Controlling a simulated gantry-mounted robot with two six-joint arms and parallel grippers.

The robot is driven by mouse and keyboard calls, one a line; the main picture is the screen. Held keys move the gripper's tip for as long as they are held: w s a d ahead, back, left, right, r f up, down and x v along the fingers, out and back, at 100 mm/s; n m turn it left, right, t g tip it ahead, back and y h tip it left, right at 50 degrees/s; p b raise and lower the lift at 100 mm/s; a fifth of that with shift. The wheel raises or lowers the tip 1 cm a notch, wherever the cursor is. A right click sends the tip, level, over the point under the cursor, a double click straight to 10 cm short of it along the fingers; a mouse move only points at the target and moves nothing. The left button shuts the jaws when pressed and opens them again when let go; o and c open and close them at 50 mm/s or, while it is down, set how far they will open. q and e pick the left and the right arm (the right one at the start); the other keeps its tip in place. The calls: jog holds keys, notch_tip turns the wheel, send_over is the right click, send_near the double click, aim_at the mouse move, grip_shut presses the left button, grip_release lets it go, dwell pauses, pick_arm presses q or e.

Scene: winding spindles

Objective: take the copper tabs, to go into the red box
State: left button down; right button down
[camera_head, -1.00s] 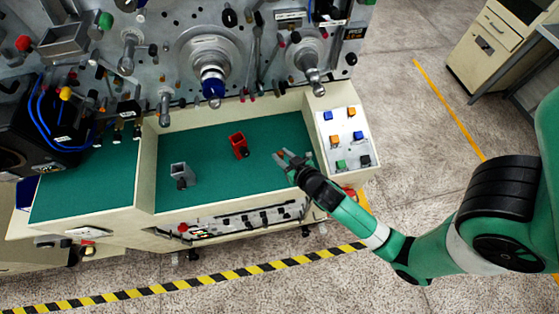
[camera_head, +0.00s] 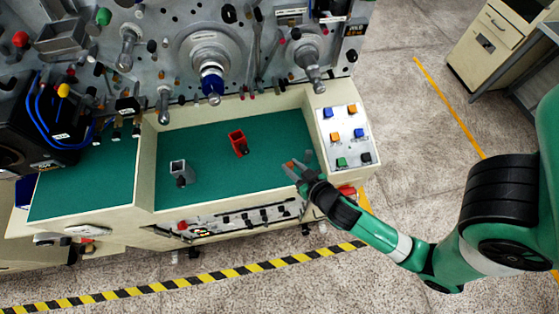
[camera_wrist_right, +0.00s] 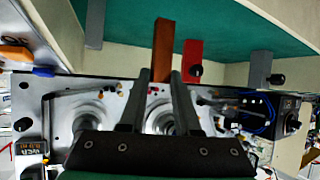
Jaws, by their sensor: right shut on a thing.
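My right gripper (camera_head: 297,163) is over the right end of the green work surface, near its front edge. It is shut on a copper tab, a small orange-brown piece that shows at the fingers (camera_head: 291,164). In the right wrist view the copper tab (camera_wrist_right: 163,48) sticks out beyond the dark fingers. The red box (camera_head: 238,143) stands on the green surface, to the left of and behind the gripper. It also shows in the right wrist view (camera_wrist_right: 192,54), beside the tab and apart from it. My left gripper is not in view.
A grey box (camera_head: 178,171) stands left of the red box. A panel with coloured buttons (camera_head: 346,121) lies right of the green surface (camera_head: 200,140). Spindles (camera_head: 211,82) project from the machine behind. The surface between gripper and red box is clear.

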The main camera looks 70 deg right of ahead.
jog(key=s+a, duration=0.3)
jog(key=s, duration=0.2)
jog(key=shift+a+b, duration=0.3)
jog(key=shift+b, duration=0.05)
jog(key=shift+s, duration=0.1)
